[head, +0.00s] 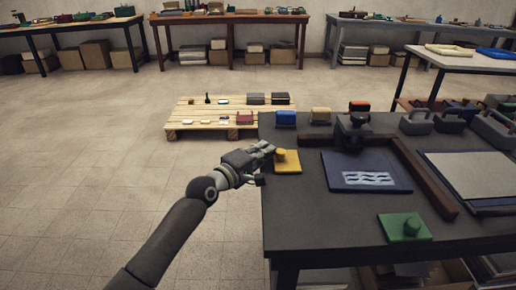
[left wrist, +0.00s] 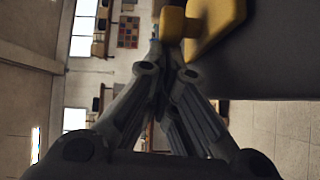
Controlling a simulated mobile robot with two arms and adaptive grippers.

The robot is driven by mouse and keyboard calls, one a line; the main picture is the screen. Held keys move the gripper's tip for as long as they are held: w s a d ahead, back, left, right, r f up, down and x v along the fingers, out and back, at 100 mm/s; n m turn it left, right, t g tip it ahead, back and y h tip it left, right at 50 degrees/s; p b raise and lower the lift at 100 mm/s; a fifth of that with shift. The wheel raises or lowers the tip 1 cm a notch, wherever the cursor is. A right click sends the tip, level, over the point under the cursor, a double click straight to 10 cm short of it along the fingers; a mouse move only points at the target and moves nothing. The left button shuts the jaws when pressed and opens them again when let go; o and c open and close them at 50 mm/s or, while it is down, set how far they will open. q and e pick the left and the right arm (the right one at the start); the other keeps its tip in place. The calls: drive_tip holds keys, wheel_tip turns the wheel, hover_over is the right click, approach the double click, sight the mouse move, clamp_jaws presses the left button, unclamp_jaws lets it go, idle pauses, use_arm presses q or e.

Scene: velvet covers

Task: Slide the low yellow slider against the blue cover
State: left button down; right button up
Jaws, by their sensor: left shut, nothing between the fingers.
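The low yellow slider (head: 289,167), a flat plate with a round knob, lies near the left edge of the dark table. The blue cover (head: 337,166) is a dark blue square with a pale wave pattern, to the right of the slider. Bare table separates them. My left gripper (head: 269,149) is shut and empty, at the slider's left side close to the knob. In the left wrist view, the shut fingers (left wrist: 156,45) reach up close to the yellow slider (left wrist: 225,14). Whether they touch it I cannot tell. My right gripper is not in view.
A brown angled rail (head: 424,180) runs behind and right of the blue cover. A green slider (head: 393,234) with a knob lies in front of the cover. A dark fixture (head: 350,134) stands behind it. Blue and tan blocks line the table's back edge.

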use_arm(q)
drive_tip(key=shift+s+d+f, duration=0.15)
drive_tip(key=shift+d, duration=0.05)
